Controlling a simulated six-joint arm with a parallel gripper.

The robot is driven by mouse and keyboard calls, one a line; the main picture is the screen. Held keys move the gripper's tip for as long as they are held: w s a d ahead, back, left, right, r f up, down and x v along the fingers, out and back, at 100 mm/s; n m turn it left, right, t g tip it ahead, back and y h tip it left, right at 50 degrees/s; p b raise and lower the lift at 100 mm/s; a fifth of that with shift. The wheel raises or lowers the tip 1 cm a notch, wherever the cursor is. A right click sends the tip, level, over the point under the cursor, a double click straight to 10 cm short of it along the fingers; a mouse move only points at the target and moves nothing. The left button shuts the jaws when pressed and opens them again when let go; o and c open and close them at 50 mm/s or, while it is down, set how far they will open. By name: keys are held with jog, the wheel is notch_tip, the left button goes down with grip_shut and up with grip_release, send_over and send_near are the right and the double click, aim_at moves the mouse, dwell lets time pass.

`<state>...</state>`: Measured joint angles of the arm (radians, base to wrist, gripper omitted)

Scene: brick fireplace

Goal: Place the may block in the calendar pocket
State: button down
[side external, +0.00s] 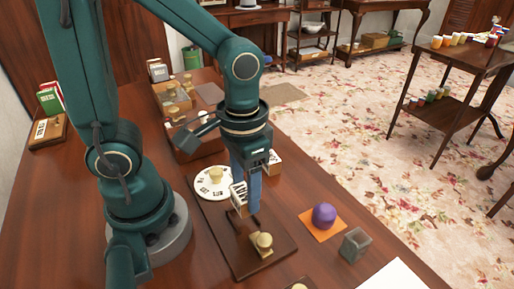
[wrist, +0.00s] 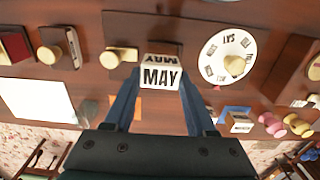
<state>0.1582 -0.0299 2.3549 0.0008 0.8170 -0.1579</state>
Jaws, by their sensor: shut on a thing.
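The may block (wrist: 160,77) is a white cube lettered MAY, held between the two blue fingers of my gripper (wrist: 161,92) in the wrist view. In the side external view the block (side external: 239,196) shows at the fingers of my gripper (side external: 250,206), partly covered by them. Whether the block touches the board cannot be told.
A white lettered dial (side external: 214,183) lies just left of the block. Another pale block (side external: 273,162) stands behind my gripper. A wooden box (side external: 192,146) is behind.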

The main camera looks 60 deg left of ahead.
aim_at(242, 189)
jog(key=shift+d+f, duration=0.1)
jog(key=shift+f, duration=1.95)
jog(key=shift+f, duration=0.15)
jog(key=shift+c, duration=1.1)
grip_release()
notch_tip(242, 189, up, 12)
jog(key=shift+f, duration=0.1)
jog(key=shift+r, duration=0.25)
jog(key=shift+s+a+r+t, duration=0.2)
jog(key=shift+a+t, duration=0.25)
jog(key=shift+t, duration=0.35)
jog(key=a+t, duration=0.1)
jog(key=t, duration=0.1)
jog(key=a+t, duration=0.1)
jog(key=t, duration=0.1)
jog(key=shift+s, duration=0.15)
